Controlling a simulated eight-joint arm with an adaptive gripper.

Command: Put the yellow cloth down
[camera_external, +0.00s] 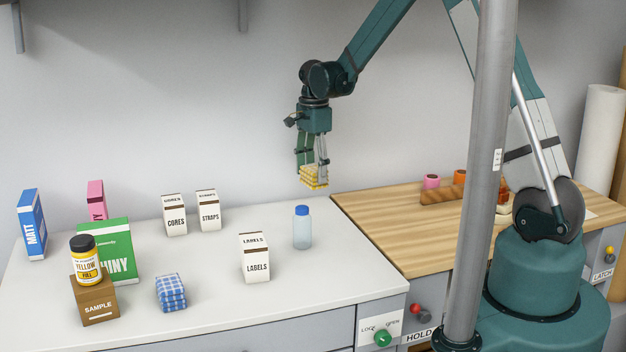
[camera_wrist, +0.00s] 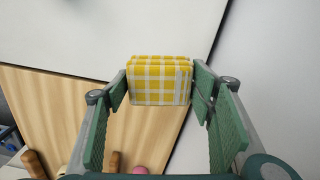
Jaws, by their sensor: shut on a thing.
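The yellow checked cloth (camera_wrist: 158,82) is folded into a small block and held between the green fingers of my gripper (camera_wrist: 160,85) in the wrist view. In the external view my gripper (camera_external: 313,172) points down, shut on the yellow cloth (camera_external: 314,180). It is held in the air, seen near the back of the counters where the white top (camera_external: 210,275) meets the wooden top (camera_external: 400,230). How high it hangs is hard to judge.
A clear bottle with a blue cap (camera_external: 302,230) and a LABELS box (camera_external: 255,258) stand on the white top. A blue checked cloth (camera_external: 170,292) lies near the SAMPLE box (camera_external: 98,303). A grey post (camera_external: 482,180) stands in front of the wooden top.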

